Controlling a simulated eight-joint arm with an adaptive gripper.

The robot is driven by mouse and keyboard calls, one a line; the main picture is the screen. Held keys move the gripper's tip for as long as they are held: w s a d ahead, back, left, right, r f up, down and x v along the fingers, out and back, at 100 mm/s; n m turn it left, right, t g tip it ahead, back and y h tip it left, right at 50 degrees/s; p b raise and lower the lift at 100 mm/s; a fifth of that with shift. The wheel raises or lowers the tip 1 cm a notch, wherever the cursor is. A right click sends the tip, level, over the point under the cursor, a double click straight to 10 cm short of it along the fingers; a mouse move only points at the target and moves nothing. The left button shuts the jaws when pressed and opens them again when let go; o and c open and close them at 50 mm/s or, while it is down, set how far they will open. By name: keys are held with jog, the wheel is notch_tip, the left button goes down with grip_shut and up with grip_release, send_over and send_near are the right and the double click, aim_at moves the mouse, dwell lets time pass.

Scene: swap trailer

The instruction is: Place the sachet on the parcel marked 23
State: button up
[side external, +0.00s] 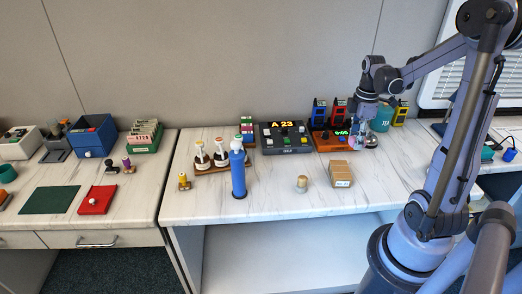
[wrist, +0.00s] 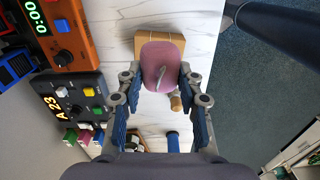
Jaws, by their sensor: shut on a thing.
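A pinkish rounded sachet (wrist: 160,66) with a grey mark is held between the fingertips of my gripper (wrist: 158,76) in the wrist view. In the side view my gripper (side external: 366,118) is above the back right of the white table, near the orange timer box. A brown cardboard parcel (side external: 340,171) lies on the table in front and to the left of the gripper. In the wrist view the parcel (wrist: 158,35) is beyond the sachet and partly hidden by it. The parcel's label is too small to read.
A dark control box (side external: 286,138) shows "A 23". The orange timer box (side external: 328,142) stands beside it. A small tan-topped stamp (side external: 302,184) is left of the parcel. A tall blue bottle (side external: 238,172) stands further left.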

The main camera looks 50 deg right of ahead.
jog(key=s+d+r, duration=0.1)
jog(key=s, duration=0.8)
send_over(339, 169)
jog(key=shift+n, duration=0.3)
notch_tip(339, 169, down, 6)
jog(key=shift+f, duration=2.3)
jog(key=shift+f, duration=0.2)
jog(key=o, duration=0.9)
jog(key=shift+o, duration=0.2)
jog(key=shift+r, duration=0.1)
